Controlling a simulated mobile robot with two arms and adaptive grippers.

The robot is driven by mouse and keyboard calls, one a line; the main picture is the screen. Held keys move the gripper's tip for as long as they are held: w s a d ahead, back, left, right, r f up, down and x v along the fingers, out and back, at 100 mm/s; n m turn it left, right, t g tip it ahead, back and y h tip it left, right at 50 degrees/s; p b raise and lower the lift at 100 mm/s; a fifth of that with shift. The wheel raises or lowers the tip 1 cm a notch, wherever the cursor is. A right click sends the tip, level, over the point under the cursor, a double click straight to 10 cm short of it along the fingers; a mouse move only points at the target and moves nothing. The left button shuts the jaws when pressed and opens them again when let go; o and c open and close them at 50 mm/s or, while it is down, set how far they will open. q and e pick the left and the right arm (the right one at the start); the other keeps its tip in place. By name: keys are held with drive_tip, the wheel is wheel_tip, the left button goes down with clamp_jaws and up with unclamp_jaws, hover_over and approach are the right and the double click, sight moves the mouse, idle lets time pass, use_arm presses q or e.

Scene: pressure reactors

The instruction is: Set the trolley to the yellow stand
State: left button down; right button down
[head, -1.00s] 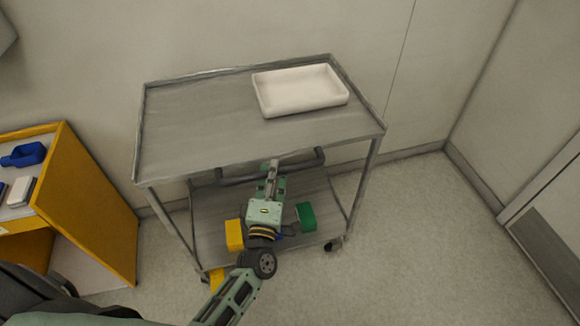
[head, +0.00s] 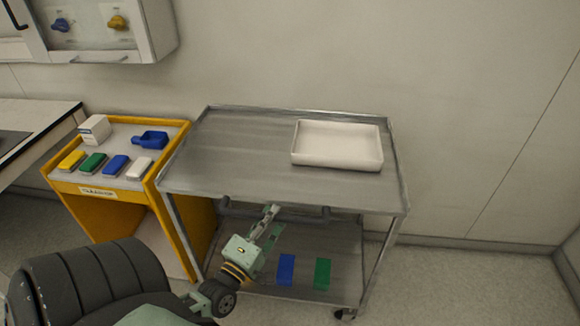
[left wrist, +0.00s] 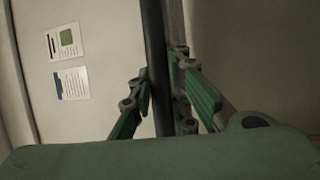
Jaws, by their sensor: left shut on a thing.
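The grey metal trolley (head: 235,150) stands right beside the yellow stand (head: 180,220), its left end at the stand's right side. I cannot tell whether they touch. My left gripper (head: 271,213) is at the trolley's front handle (head: 296,214), shut on it. In the left wrist view, the dark handle bar (left wrist: 157,60) runs between the green fingers of the left gripper (left wrist: 163,95). My right gripper is not in view.
A white tray (head: 337,162) sits on the trolley's top; blue (head: 286,269) and green (head: 322,273) blocks lie on its lower shelf. The stand carries several coloured blocks, a white box (head: 94,129) and a blue scoop-like item (head: 150,140). Floor right of the trolley is clear.

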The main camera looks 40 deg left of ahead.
use_arm(q)
drive_tip(key=shift+s+a, duration=0.25)
drive_tip(key=shift+a, duration=0.2)
drive_tip(key=c, duration=2.1)
unclamp_jaws()
drive_tip(key=o, duration=0.4)
drive_tip(key=shift+s+a, duration=0.2)
drive_tip(key=shift+o, duration=0.2)
drive_tip(key=shift+w+d, duration=0.1)
drive_tip(key=shift+d, duration=0.05)
drive_tip(key=shift+s, duration=0.2)
drive_tip(key=v, duration=1.1)
drive_tip(key=shift+s, duration=0.35)
